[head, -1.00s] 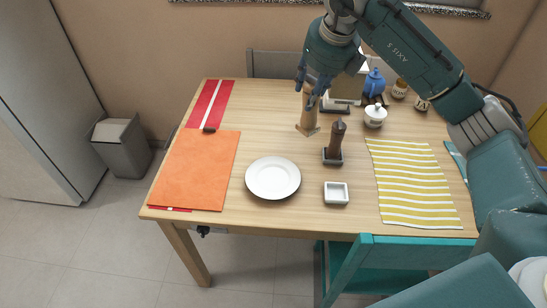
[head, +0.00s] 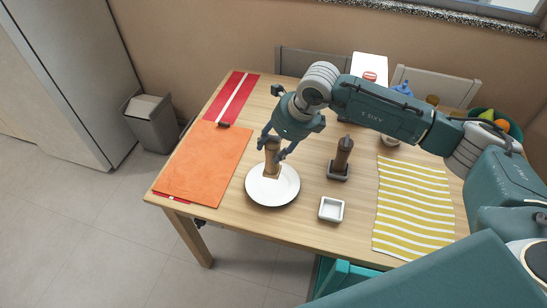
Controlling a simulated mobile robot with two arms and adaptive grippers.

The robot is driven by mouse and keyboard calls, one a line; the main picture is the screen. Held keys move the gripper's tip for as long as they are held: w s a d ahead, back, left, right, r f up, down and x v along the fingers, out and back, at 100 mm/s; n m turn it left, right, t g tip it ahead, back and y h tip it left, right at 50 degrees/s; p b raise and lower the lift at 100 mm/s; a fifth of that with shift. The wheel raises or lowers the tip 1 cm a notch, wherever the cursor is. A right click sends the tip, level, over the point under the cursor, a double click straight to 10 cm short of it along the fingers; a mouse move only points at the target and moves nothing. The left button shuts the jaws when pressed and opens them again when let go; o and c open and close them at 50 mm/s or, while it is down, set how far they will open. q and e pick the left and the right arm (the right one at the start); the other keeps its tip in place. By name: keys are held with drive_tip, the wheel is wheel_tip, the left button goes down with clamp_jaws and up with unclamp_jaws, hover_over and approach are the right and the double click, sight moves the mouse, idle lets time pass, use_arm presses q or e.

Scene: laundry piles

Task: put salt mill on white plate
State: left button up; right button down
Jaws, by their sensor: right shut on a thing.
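The salt mill (head: 272,158), a light wooden mill, is upright in my right gripper (head: 272,146). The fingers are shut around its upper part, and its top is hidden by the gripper. The white plate (head: 272,193) lies on the table directly below. The mill's base overlaps the back half of the plate in the head view; I cannot tell whether it touches the plate. My left gripper is not in view.
A dark brown mill (head: 343,153) stands in a dark holder right of the plate. A small white square dish (head: 331,209) is near the front edge. An orange mat (head: 205,165) lies left, a yellow striped cloth (head: 413,210) right. My right arm crosses the table's back.

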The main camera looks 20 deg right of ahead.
wheel_tip(320, 180, down, 2)
drive_tip(key=shift+f, duration=0.1)
drive_tip(key=shift+a+f, duration=0.1)
drive_tip(key=shift+f, duration=0.2)
wheel_tip(320, 180, down, 3)
drive_tip(key=shift+f+p, duration=0.2)
drive_tip(key=shift+p, duration=0.5)
drive_tip(key=shift+f, duration=0.3)
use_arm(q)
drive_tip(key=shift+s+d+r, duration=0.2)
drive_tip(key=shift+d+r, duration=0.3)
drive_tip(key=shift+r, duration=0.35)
use_arm(e)
drive_tip(key=shift+f, duration=0.15)
drive_tip(key=c, duration=1)
unclamp_jaws()
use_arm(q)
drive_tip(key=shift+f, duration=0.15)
